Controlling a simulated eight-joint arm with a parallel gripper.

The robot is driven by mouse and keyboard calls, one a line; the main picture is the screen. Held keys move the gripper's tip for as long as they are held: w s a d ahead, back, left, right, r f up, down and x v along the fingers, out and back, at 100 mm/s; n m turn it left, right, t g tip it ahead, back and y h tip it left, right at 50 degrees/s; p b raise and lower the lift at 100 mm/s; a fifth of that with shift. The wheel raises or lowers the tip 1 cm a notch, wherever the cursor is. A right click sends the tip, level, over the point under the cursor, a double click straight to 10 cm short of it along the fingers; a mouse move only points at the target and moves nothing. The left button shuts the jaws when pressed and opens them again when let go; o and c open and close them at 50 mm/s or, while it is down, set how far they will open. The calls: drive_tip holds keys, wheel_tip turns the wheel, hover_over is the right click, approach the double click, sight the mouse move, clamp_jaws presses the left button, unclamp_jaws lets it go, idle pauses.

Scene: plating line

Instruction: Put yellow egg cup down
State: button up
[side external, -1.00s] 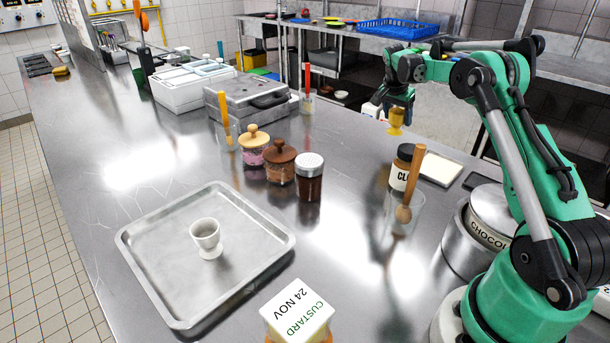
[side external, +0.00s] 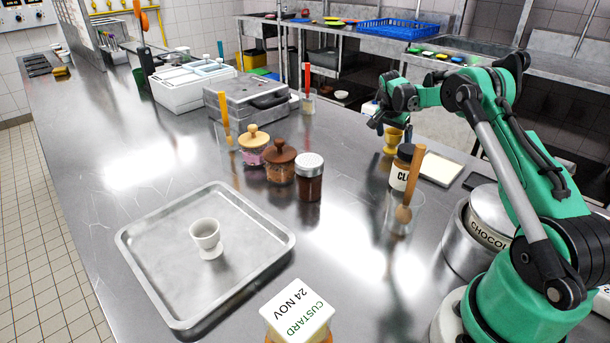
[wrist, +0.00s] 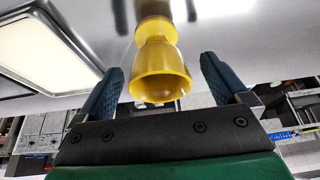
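The yellow egg cup (side external: 393,141) is upright at the counter's right side, behind the dark-lidded jar, and looks to be standing on the steel. In the wrist view the egg cup (wrist: 160,72) lies between my gripper's two blue fingers, its bowl nearest the camera and its foot against the grey surface. My gripper (side external: 386,122) is just above and around it in the side view. In the wrist view my gripper (wrist: 163,85) is open, with a gap showing on each side of the cup. The exact contact of foot and counter is hard to see.
The jar (side external: 402,168) and a glass with a wooden tool (side external: 405,205) stand close in front. A pale framed panel (side external: 440,168) lies to the right. Lidded jars (side external: 281,163) stand left. A metal tray (side external: 150,260) carries a white egg cup (side external: 206,236).

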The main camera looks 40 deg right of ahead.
drive_tip(key=v, duration=1.2)
drive_tip(key=a+r+n+t, duration=0.35)
drive_tip(key=a+n, duration=0.25)
drive_tip(key=a, duration=0.6)
drive_tip(key=s+a+f+n+t+y, duration=0.1)
drive_tip(key=s+a+n+t+y, duration=0.1)
drive_tip(key=s+a+n, duration=0.3)
drive_tip(key=s+a+f+n+t+y, duration=0.1)
drive_tip(key=s+a+n, duration=0.4)
drive_tip(key=a, duration=0.9)
drive_tip(key=shift+s+f+n+t+y, duration=0.4)
drive_tip(key=shift+f+n+y, duration=0.3)
drive_tip(key=shift+n, duration=0.3)
